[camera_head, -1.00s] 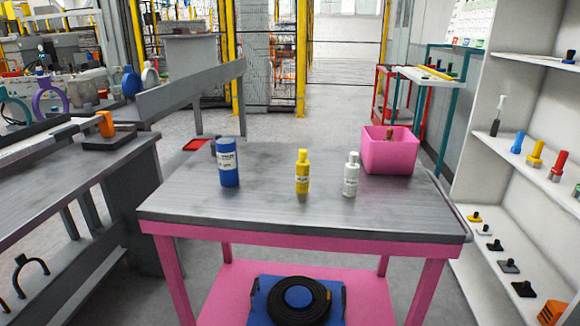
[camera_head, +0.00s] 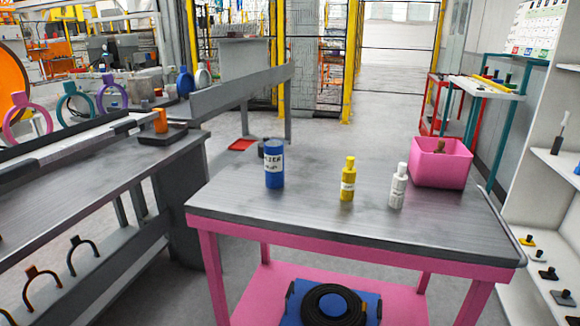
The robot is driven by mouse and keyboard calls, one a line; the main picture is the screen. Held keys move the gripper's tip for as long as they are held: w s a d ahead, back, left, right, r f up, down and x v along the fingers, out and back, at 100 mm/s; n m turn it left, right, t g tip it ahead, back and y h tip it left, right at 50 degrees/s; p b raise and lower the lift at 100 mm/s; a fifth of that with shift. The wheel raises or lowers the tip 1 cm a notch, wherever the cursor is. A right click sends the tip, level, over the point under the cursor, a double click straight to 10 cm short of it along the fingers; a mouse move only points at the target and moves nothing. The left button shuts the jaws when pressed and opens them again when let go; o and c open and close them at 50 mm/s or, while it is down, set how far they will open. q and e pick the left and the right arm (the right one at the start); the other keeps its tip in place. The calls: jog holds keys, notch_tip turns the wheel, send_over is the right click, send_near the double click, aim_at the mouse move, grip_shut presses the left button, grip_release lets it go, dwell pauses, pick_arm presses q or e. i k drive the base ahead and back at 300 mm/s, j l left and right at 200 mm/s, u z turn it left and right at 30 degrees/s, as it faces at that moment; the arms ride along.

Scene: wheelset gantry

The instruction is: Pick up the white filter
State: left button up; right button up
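A small white bottle (camera_head: 398,186) with a label and cap stands upright on the pink-framed table (camera_head: 330,222). It is the only white container I see on this table; I cannot tell whether it is a filter. A yellow bottle (camera_head: 347,179) stands to its left. A blue can (camera_head: 274,164) with a white label, partly readable as ending in "TER", stands further left. Neither of my grippers is in view.
A pink bin (camera_head: 441,164) sits at the table's right rear, close to the white bottle. A grey workbench (camera_head: 110,175) is on the left, white shelves (camera_head: 545,215) on the right. A blue holder with a black coil (camera_head: 334,304) sits on the lower shelf.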

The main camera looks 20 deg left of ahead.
aim_at(400, 180)
jog(key=i+l, duration=0.15)
jog(key=l, duration=0.2)
jog(key=i+l, duration=0.2)
jog(key=l, duration=0.15)
jog(key=i+l, duration=0.15)
jog(key=l, duration=0.15)
jog(key=i+l, duration=0.15)
jog(key=l, duration=0.2)
